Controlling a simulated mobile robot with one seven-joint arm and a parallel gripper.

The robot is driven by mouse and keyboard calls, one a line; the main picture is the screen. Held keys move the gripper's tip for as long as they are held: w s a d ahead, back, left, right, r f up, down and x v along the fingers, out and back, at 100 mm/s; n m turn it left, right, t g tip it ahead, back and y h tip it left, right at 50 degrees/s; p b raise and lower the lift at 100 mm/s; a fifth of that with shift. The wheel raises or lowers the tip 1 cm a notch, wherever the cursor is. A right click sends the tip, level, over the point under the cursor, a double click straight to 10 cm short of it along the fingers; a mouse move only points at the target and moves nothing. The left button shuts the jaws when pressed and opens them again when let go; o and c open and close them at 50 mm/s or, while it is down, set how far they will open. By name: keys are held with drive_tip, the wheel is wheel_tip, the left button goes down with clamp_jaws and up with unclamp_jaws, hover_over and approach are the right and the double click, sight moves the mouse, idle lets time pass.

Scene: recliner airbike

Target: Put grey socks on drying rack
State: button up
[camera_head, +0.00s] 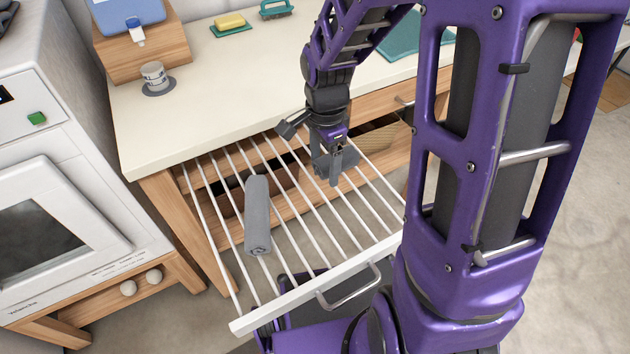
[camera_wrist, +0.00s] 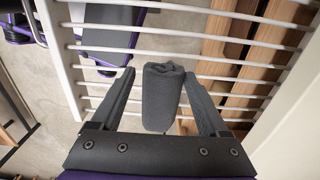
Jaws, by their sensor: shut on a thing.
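The drying rack (camera_head: 310,287) is a white pull-out frame with several bars and a handle, extended from under the counter. One grey rolled sock bundle (camera_head: 257,215) lies along the bars on its left part. My gripper (camera_head: 337,172) is over the right part of the rack, pointing down. In the wrist view, my gripper (camera_wrist: 160,75) has a second grey rolled bundle (camera_wrist: 162,95) between its fingers, with the rack's bars beyond it. In the head view the fingers largely hide this bundle. Whether it touches the bars I cannot tell.
The cream countertop (camera_head: 205,115) lies behind the rack, with a can (camera_head: 155,77), a yellow sponge (camera_head: 230,21) and a wooden box (camera_head: 140,52) on it. A white oven (camera_head: 65,200) stands at left. My purple arm covers the right side. Bars between bundle and gripper are clear.

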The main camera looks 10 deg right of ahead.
drive_tip(key=shift+f+b, duration=0.4)
drive_tip(key=shift+f, duration=2.1)
drive_tip(key=shift+f, duration=0.15)
drive_tip(key=o, duration=1.2)
wheel_tip(320, 180, up, 12)
drive_tip(key=shift+r+p, duration=0.2)
drive_tip(key=shift+p, duration=0.95)
drive_tip(key=shift+w, duration=0.1)
